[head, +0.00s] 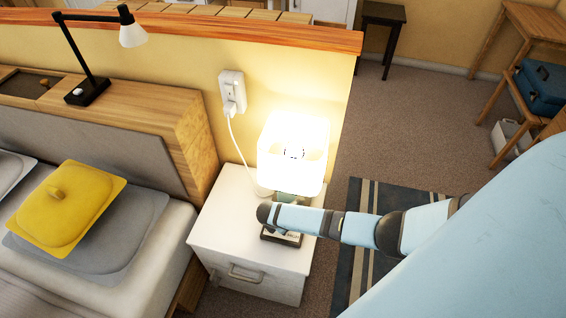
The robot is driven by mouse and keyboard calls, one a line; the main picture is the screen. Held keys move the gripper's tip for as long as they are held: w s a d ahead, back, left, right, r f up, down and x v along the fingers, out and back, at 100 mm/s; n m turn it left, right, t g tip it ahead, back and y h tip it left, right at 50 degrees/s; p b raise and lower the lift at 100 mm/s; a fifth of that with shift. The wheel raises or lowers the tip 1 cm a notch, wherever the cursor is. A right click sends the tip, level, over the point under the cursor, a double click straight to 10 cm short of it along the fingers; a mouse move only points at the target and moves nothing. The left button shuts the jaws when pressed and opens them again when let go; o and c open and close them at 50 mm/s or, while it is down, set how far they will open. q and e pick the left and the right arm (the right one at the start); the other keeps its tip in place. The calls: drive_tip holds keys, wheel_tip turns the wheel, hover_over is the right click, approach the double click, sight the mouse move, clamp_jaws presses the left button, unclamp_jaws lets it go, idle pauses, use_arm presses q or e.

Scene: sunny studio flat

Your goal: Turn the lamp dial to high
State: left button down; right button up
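The lamp (292,150) stands on the white nightstand (225,215), and its shade glows brightly. A small part of its greenish body shows below the shade. My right arm (355,229) reaches in from the right across the front of the lamp, its wrist end over the nightstand. A dark-edged flat piece with pale marks (290,240) shows just below the wrist; I cannot tell whether it is the dial. The fingers of my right gripper are hidden or too unclear to tell their state or any contact. My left gripper is not in view.
A white cord runs from the lamp to the wall socket (232,93). A black desk lamp (88,92) stands on the headboard shelf. A striped rug (350,275) lies right of the nightstand.

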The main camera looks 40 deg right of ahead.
drive_tip(key=shift+d+m, duration=0.1)
drive_tip(key=shift+m, duration=0.2)
drive_tip(key=o, duration=0.9)
drive_tip(key=shift+r, duration=0.1)
drive_tip(key=shift+a+r, duration=0.2)
drive_tip(key=shift+r, duration=0.05)
drive_tip(key=p+v, duration=0.1)
drive_tip(key=v, duration=0.1)
drive_tip(key=shift+r, duration=0.45)
drive_tip(key=a, duration=0.3)
drive_tip(key=s+a+b, duration=0.1)
drive_tip(key=a, duration=0.3)
drive_tip(key=a+b, duration=0.1)
drive_tip(key=a, duration=0.2)
drive_tip(key=shift+s+a+f, duration=0.3)
drive_tip(key=shift+a+f, duration=0.05)
drive_tip(key=shift+a, duration=0.6)
drive_tip(key=shift+r, duration=0.1)
